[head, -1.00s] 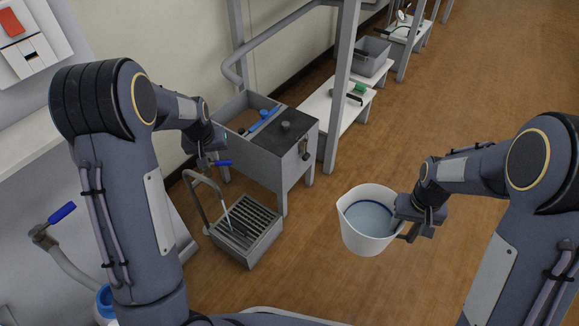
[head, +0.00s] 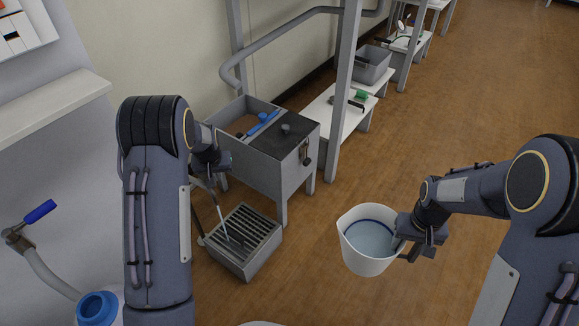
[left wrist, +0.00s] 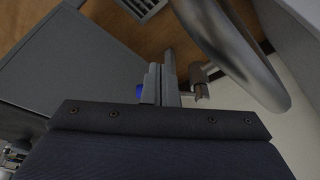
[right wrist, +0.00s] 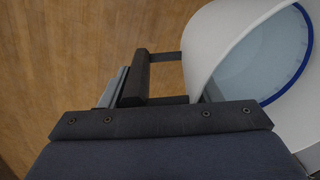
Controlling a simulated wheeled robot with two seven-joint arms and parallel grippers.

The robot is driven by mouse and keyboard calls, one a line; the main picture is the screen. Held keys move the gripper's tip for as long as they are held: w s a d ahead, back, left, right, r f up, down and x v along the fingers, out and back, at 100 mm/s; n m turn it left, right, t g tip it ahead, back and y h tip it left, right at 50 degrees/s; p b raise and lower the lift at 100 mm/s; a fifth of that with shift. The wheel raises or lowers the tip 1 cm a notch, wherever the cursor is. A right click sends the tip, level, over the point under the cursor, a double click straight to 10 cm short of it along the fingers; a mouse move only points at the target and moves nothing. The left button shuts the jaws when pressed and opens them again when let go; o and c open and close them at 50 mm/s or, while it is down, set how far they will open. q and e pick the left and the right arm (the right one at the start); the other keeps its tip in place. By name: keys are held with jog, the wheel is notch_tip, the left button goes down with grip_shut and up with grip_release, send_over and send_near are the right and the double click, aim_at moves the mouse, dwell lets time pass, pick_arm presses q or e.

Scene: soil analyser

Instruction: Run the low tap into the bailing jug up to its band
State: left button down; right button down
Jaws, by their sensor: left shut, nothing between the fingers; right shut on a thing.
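The white bailing jug (head: 372,262) hangs upright in the air at the right, with pale water (head: 369,238) inside. The water surface lies close to the blue band (right wrist: 308,60); I cannot tell exactly whether it meets it. My right gripper (head: 413,233) is shut on the jug's handle (right wrist: 165,57). The low tap's curved pipe (left wrist: 232,55) stands by the floor grate. A thin pale streak (head: 220,212), which looks like water, runs down to the grate. My left gripper (head: 217,170) is shut and empty beside the tap; its blue lever (left wrist: 139,92) shows by the fingers.
The grated drain box (head: 246,240) stands on the floor between the arms. Behind it is a grey tank (head: 262,165) with a dark lid, then a post (head: 345,95) and low white benches (head: 338,125). Another blue-handled tap (head: 40,212) is at far left. The right floor is clear.

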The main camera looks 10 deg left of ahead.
pick_arm(q)
jog(key=shift+w+a+f+b, duration=0.1)
jog(key=shift+w+a+b, duration=0.2)
jog(key=shift+w, duration=0.45)
jog(key=shift+w+a+f+b, duration=0.1)
jog(key=shift+w+a+b, duration=0.15)
jog(key=shift+w, duration=0.45)
pick_arm(e)
jog(key=shift+f, duration=0.7)
pick_arm(q)
jog(key=shift+r, duration=0.1)
pick_arm(e)
jog(key=shift+r, duration=0.15)
